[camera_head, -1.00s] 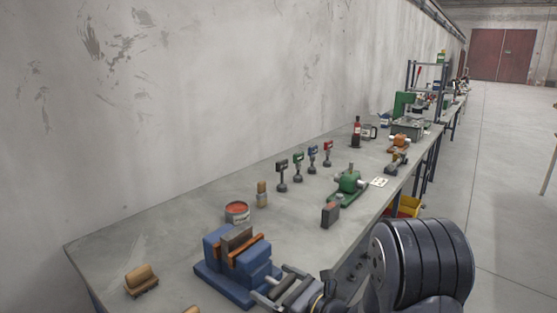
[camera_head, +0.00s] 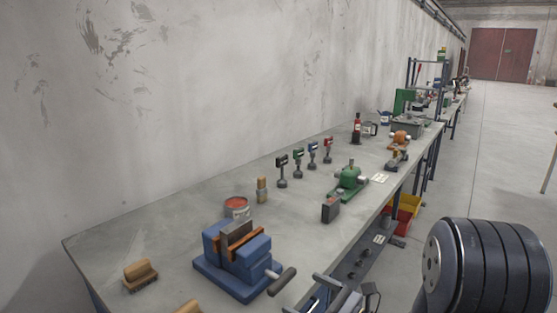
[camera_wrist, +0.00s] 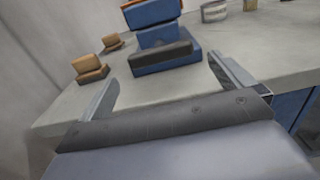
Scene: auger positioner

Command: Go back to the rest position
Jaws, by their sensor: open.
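My gripper (camera_wrist: 162,70) is open and empty in the wrist view, its two fingers spread in front of the workbench. The blue vise (camera_wrist: 165,55) lies beyond the fingertips, apart from them. In the head view my gripper (camera_head: 335,298) is partly cut off at the bottom edge, to the right of the vise (camera_head: 237,262) and by the bench's front edge. The vise holds a grey block (camera_head: 238,236) between its orange-brown jaws. Its handle (camera_head: 282,281) is uncovered.
The workbench (camera_head: 150,240) runs along a wall. A wooden brush (camera_head: 140,274), an open can (camera_head: 236,207), several small stands, a green machine (camera_head: 350,178) and a dark bottle (camera_head: 357,129) stand on it. Yellow and red bins (camera_head: 402,213) sit below.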

